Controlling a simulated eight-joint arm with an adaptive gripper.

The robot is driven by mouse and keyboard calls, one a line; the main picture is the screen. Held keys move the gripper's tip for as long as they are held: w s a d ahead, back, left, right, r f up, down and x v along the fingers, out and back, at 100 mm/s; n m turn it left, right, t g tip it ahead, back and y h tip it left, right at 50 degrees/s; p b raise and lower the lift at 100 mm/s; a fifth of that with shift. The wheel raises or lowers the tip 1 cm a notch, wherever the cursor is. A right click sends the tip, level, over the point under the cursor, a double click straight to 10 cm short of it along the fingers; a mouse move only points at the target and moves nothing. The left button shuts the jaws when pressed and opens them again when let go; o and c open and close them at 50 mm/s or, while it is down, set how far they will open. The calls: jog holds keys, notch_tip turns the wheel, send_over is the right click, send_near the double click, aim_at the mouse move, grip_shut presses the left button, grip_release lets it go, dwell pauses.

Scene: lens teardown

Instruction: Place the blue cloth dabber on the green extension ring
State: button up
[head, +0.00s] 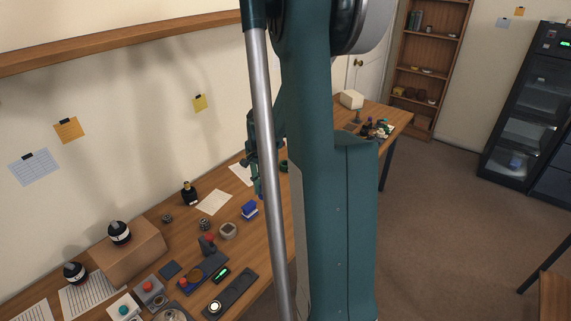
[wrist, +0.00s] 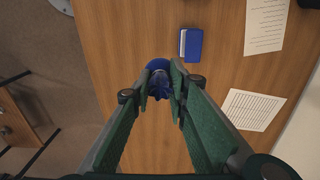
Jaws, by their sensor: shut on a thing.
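The blue cloth dabber (wrist: 159,84) is between the fingertips of my gripper (wrist: 160,82) in the wrist view. My gripper is shut on it and holds it over the wooden table. In the head view my gripper (head: 257,184) hangs above the table, partly hidden behind my own arm. A small dark green round thing (head: 284,166) shows beside my arm in the head view; I cannot tell if it is the green extension ring. No green ring shows clearly in the wrist view.
A blue box or book (wrist: 192,45) lies near the gripper, also seen in the head view (head: 249,210). Paper sheets (wrist: 254,109) lie to the right. A dark bottle (head: 189,193) and several small parts stand along the table (head: 180,232). Bare wood surrounds the gripper.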

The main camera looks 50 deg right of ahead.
jog(key=w+d+p, duration=0.1)
jog(key=w+d, duration=0.4)
jog(key=d, duration=0.6)
jog(key=w+d+p, duration=0.1)
jog(key=w+d, duration=0.4)
jog(key=d, duration=0.6)
jog(key=w+d+r+p, duration=0.1)
jog(key=w+d, duration=0.4)
jog(key=d, duration=0.5)
jog(key=shift+d+n+p, duration=0.4)
jog(key=shift+f, duration=3.1)
jog(key=shift+f, duration=1.85)
jog(key=shift+f+b, duration=0.25)
jog(key=shift+b, duration=0.1)
jog(key=o, duration=0.7)
jog(key=shift+r, duration=0.1)
